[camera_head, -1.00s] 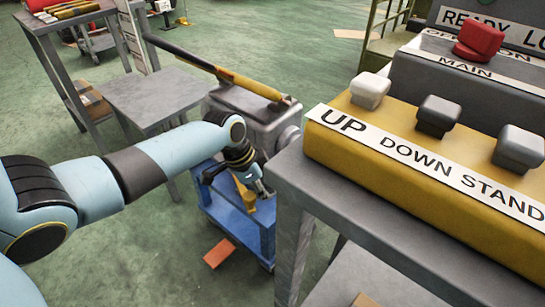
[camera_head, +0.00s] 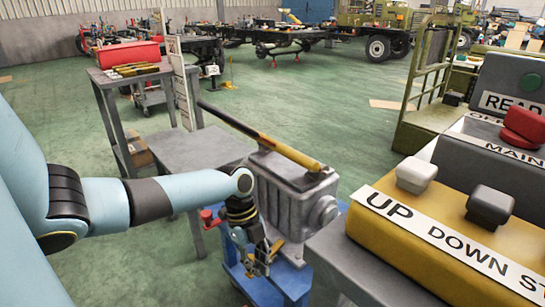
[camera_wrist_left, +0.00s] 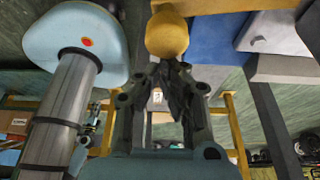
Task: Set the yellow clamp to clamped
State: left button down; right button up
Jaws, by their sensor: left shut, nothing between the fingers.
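The yellow clamp's rounded end (camera_wrist_left: 167,35) shows at the top of the left wrist view, directly beyond my left gripper (camera_wrist_left: 172,68). Its fingers are together with nothing between them; I cannot tell whether their tips touch the yellow end. In the head view my left gripper (camera_head: 262,262) points down over the blue cart, beside the grey machine. There the fingers and wrist largely hide the clamp, so its position cannot be read. My right gripper is not in view.
The grey machine (camera_head: 290,205) with a long yellow-and-dark bar (camera_head: 265,138) stands on the blue cart (camera_head: 285,283). A grey table (camera_head: 195,150) is behind. A yellow button panel (camera_head: 425,235) fills the right side. Green floor (camera_head: 110,260) is open at left.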

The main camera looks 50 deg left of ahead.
pick_arm(q)
jog(key=shift+s+a+m, duration=0.4)
jog(key=shift+s+a, duration=0.05)
jog(key=shift+a, duration=0.3)
jog(key=shift+a, duration=0.15)
jog(key=v, duration=0.7)
jog(key=shift+r, duration=0.25)
dwell(0.4)
